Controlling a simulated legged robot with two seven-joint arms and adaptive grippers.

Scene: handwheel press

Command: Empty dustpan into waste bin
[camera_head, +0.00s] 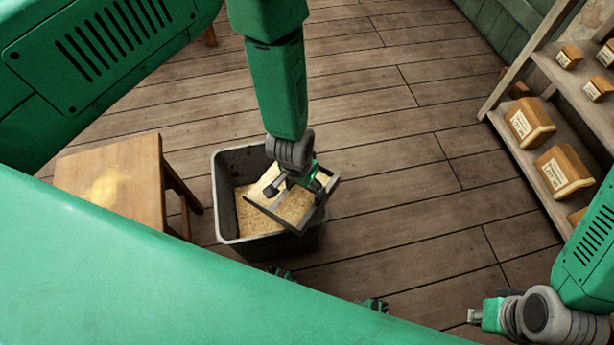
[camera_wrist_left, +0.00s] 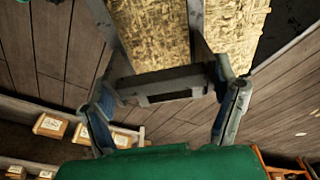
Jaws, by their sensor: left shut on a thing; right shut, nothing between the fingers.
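The dark waste bin (camera_head: 224,205) stands on the plank floor in the head view, with tan, sawdust-like material inside. My left gripper (camera_head: 303,183) is shut on the grey dustpan (camera_head: 318,207) and holds it tilted over the bin's right part. Tan material shows on the pan and beside it in the bin; where one ends is hard to tell. In the left wrist view the dustpan's grey back bar (camera_wrist_left: 165,86) sits between the fingers of my left gripper (camera_wrist_left: 160,104). My right gripper (camera_head: 476,316) is shut and empty at the lower right, away from the bin.
A wooden stool (camera_head: 112,180) with a pale yellow patch on top stands left of the bin. Open floor lies between bin and shelf. A few pale flecks (camera_wrist_left: 300,134) show in the wrist view.

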